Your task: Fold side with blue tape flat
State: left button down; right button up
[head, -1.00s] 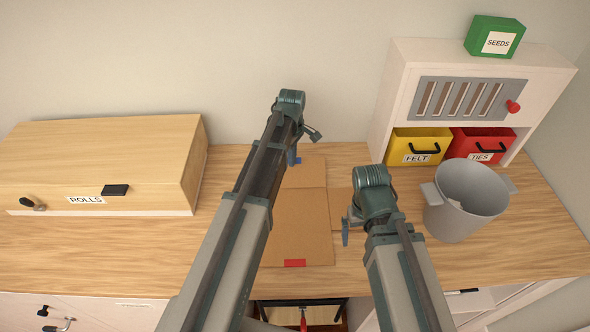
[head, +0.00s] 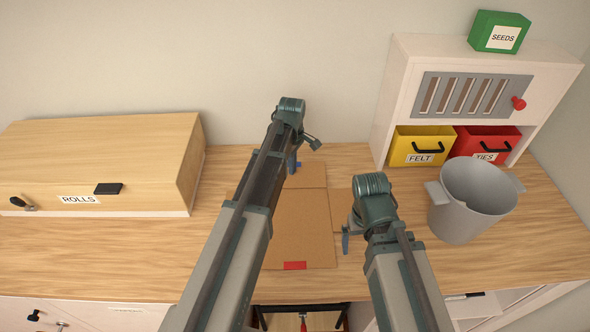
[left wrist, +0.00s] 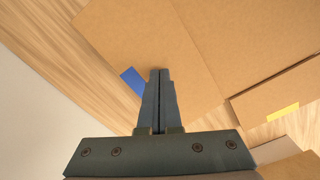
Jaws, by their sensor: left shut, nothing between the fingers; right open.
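A brown cardboard sheet (head: 300,225) lies on the wooden worktop, with a red tape piece (head: 295,265) on its near edge. Its far flap (head: 312,175) carries blue tape (head: 299,164), partly hidden by my left gripper. In the left wrist view the blue tape (left wrist: 133,81) shows at the flap's edge, just left of the fingertips. My left gripper (head: 292,170) is shut and empty over that far flap; its closed fingers also show in the left wrist view (left wrist: 158,72). Yellow tape (left wrist: 283,112) is on another flap. My right gripper (head: 346,240) is open and empty beside the cardboard's right side.
A wooden ROLLS cabinet (head: 100,165) stands at left. A white shelf unit (head: 400,85) with yellow FELT (head: 420,145) and red TIES (head: 484,143) bins is at back right. A grey bin (head: 465,210) stands before it. The worktop left of the cardboard is clear.

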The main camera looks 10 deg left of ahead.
pick_arm(q)
jog(key=shift+f+b, duration=0.3)
jog(key=shift+f, duration=0.15)
pick_arm(e)
jog(key=shift+f, duration=0.45)
pick_arm(q)
notch_tip(320, 180, up, 10)
jog(key=p, duration=1)
pick_arm(e)
notch_tip(320, 180, up, 10)
jog(key=shift+r, duration=0.1)
pick_arm(q)
jog(key=s+d+f+m+b, duration=0.1)
jog(key=s+d+m, duration=0.3)
jog(key=s+m, duration=0.2)
jog(key=s+d+f+m+b, duration=0.2)
jog(key=s+d+m, duration=0.2)
jog(key=s, duration=0.5)
jog(key=s+d+f+m+y+b, duration=0.1)
jog(key=s+d+m, duration=0.3)
jog(key=s+m, duration=0.3)
jog(key=shift+s+d+f+m, duration=0.2)
jog(key=shift+d+m, duration=0.15)
jog(key=shift+m, duration=0.45)
pick_arm(e)
notch_tip(320, 180, down, 5)
jog(key=shift+r, duration=0.15)
